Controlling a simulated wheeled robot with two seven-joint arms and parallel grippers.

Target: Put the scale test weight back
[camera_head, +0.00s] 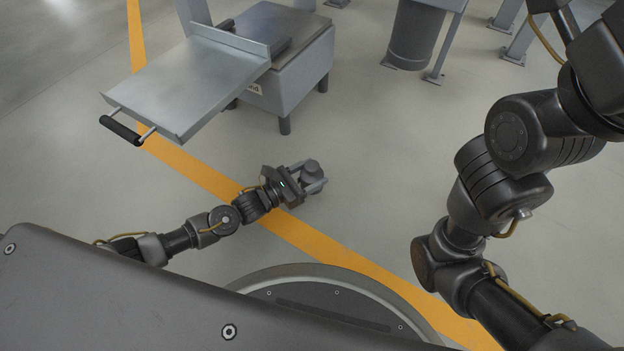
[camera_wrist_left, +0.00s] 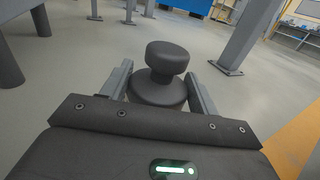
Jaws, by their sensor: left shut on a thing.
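The scale test weight (camera_head: 312,172) is a dark grey knobbed cylinder. My left gripper (camera_head: 309,181) is shut on it and holds it above the floor, in front of the grey machine. In the left wrist view the weight (camera_wrist_left: 161,88) stands upright, knob up, between the two fingers of my left gripper (camera_wrist_left: 160,97). Its lower part is hidden behind the gripper body. My right arm shows at the right of the head view, but its gripper is out of the picture.
A grey cabinet (camera_head: 287,88) on short legs has a flat metal tray (camera_head: 190,80) with a black handle (camera_head: 121,130) sticking out towards me. A dark cylinder (camera_head: 412,35) and metal legs stand at the back. A yellow line (camera_head: 195,170) crosses the open floor.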

